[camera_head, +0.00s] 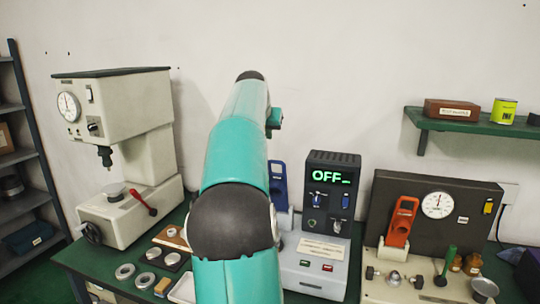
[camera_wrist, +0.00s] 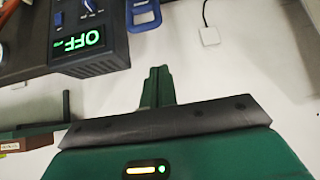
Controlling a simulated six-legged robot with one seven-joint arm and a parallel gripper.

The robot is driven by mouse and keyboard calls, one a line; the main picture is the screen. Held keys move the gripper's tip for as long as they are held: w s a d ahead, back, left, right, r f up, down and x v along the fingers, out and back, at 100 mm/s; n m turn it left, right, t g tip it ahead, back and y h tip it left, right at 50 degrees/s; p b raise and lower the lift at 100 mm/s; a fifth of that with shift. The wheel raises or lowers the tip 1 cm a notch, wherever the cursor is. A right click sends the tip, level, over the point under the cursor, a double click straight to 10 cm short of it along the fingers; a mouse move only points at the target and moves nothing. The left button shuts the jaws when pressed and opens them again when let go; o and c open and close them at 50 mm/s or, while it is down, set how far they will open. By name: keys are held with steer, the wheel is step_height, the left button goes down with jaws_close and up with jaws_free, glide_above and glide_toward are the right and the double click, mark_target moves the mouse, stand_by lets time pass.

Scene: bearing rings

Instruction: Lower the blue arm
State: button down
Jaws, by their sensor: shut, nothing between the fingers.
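The blue arm (camera_head: 279,180) is an upright blue handle on the left side of the grey machine with the green OFF display (camera_head: 331,177). My own teal arm hides part of it in the head view. In the wrist view, which is upside down, the blue arm (camera_wrist: 143,14) shows at the top edge as a blue loop, partly cut off. My gripper (camera_wrist: 157,74) is shut and empty, with its fingertips apart from the blue arm in the picture. In the head view my gripper is hidden behind my arm.
A cream press (camera_head: 125,160) with a red lever stands at the left. At the right a dark gauge panel (camera_head: 438,225) has a red arm (camera_head: 401,222). Rings (camera_head: 125,271) and small parts lie on the green bench. A green shelf (camera_head: 480,128) hangs at the upper right.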

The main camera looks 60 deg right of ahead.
steer(key=shift+s+d+r+m, duration=0.15)
steer(key=shift+s+d, duration=0.2)
steer(key=shift+d, duration=0.25)
steer(key=shift+s+d+m, duration=0.15)
steer(key=shift+s+d, duration=0.15)
steer(key=shift+d, duration=0.3)
glide_above(278, 173)
steer(key=f, duration=0.8)
steer(key=shift+w+d, duration=0.1)
steer(key=shift+d, duration=0.15)
steer(key=shift+a+f, duration=0.2)
steer(key=shift+f, duration=0.05)
steer(key=shift+a+f, duration=0.1)
steer(key=shift+a, duration=0.45)
steer(key=shift+f, duration=0.15)
steer(key=shift+a, duration=0.2)
